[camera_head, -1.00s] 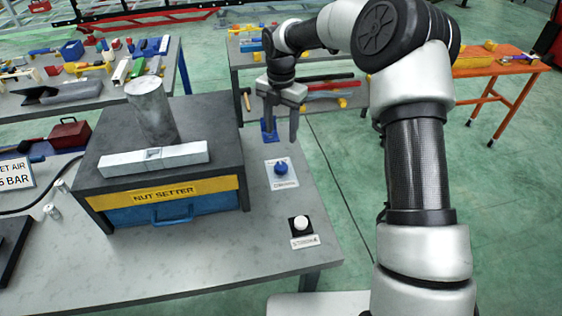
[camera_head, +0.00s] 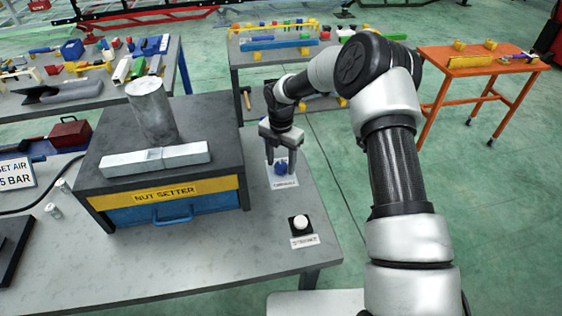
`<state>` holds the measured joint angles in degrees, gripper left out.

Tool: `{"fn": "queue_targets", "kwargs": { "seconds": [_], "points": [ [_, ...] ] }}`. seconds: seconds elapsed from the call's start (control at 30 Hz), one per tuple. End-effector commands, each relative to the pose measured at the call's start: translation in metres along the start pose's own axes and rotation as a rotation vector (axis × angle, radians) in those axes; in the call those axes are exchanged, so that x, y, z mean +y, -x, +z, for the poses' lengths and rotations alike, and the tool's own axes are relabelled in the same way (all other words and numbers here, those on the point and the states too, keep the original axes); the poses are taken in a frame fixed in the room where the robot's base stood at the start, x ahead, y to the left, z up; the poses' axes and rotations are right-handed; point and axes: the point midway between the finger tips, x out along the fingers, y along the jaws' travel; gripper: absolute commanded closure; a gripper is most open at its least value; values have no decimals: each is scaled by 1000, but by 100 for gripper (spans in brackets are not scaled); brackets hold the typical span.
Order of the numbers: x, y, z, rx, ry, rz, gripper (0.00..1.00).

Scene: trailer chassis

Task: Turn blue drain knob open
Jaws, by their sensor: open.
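The blue drain knob (camera_head: 281,168) sits on a white labelled plate (camera_head: 285,182) on the grey table, right of the nut setter box. My gripper (camera_head: 281,170) points down over the knob with its fingers apart, one on each side of it in this view. The fingers and the gripper body hide part of the knob. I cannot tell whether the fingertips touch it.
The nut setter box (camera_head: 167,192) with a blue drawer stands close to the left, bearing a metal cylinder (camera_head: 152,110) and a pale bar (camera_head: 155,159). A white round button (camera_head: 300,222) is nearer the table's front right. The table's right edge is close.

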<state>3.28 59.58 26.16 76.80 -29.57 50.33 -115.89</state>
Motion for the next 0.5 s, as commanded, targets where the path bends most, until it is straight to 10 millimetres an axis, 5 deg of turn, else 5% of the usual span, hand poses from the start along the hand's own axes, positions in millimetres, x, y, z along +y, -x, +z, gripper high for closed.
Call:
{"fn": "queue_targets", "kwargs": {
  "seconds": [0.1, 0.33, 0.5],
  "points": [
    [0, 0, 0, 0, 0, 0, 51],
    [0, 0, 0, 0, 0, 0, 89],
    [0, 0, 0, 0, -7, 0, 89]
  ]
}}
